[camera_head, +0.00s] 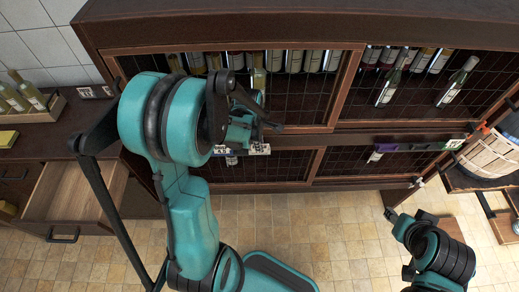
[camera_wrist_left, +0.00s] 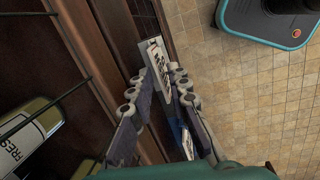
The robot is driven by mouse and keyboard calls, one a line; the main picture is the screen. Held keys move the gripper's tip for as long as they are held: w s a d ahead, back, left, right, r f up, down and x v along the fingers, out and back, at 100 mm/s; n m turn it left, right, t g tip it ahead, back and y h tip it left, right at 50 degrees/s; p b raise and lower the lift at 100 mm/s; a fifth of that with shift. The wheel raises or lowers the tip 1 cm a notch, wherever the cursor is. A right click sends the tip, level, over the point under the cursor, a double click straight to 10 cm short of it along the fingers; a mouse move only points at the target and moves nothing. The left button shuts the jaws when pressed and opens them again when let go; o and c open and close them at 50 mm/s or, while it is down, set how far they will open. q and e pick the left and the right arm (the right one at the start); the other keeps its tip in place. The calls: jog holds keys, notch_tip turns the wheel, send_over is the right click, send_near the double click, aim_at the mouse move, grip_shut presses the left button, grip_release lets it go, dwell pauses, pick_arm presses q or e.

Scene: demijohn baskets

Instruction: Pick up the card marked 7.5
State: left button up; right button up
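My left gripper (camera_head: 268,124) is in front of the upper shelf rail in the head view, partly hidden by its own wrist. In the left wrist view its two fingers (camera_wrist_left: 156,76) are apart, with a white card (camera_wrist_left: 158,62) with dark print between or just beyond their tips. I cannot tell whether they touch it, and its number is not readable. A second card, white and blue (camera_wrist_left: 187,143), shows lower between the fingers. Pale cards (camera_head: 258,149) also show below the gripper in the head view. My right gripper (camera_head: 391,214) is low at the right, its fingers too small to judge.
An open drawer (camera_head: 75,195) juts out at left. A basket (camera_head: 490,152) stands at far right. The tiled floor (camera_head: 330,235) is clear in front.

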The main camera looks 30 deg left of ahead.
pick_arm(q)
grip_shut()
jog(key=shift+r, duration=0.15)
jog(key=shift+r, duration=0.25)
jog(key=s+d+r+p, duration=0.4)
jog(key=s+d+r, duration=0.3)
jog(key=d+r, duration=0.2)
jog(key=shift+d+r, duration=0.15)
jog(key=shift+r, duration=0.55)
jog(key=shift+f, duration=0.15)
